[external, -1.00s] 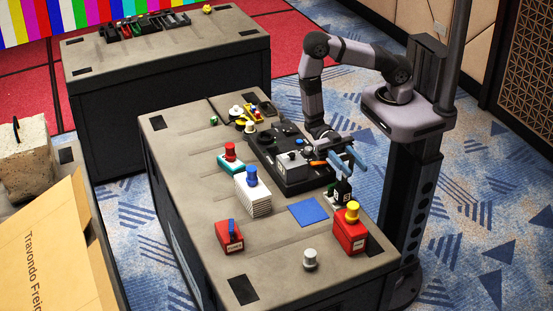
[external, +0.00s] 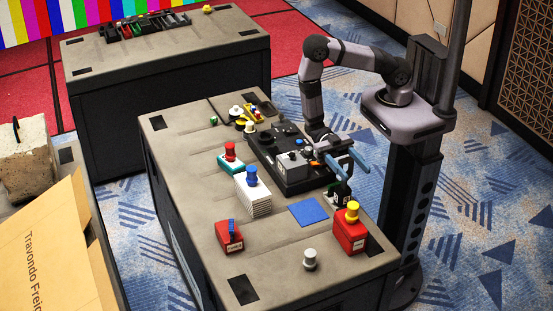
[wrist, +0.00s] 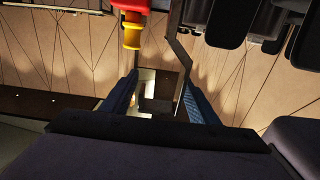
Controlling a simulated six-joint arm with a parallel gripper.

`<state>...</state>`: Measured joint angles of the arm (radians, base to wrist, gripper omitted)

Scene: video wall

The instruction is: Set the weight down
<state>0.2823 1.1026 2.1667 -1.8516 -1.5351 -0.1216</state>
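My gripper (external: 346,164) reaches over the right side of the grey-brown table, its two blue fingers apart. A small dark block (external: 338,193) with a pale patch is just below the fingers; I cannot tell whether they touch it. A small grey knobbed piece (external: 310,259), which looks like a weight, stands upright near the table's front edge, well apart from the gripper. In the wrist view, the blue fingers (wrist: 158,98) have a pale and dark shape between them; what it is and whether it is gripped is unclear.
A flat blue square (external: 308,211) lies bare on the table. A red block with a yellow knob (external: 350,234), another red block (external: 229,236), a white stack with a blue knob (external: 254,198) and a teal-based red piece (external: 231,161) stand around it. A black tray (external: 280,160) lies behind.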

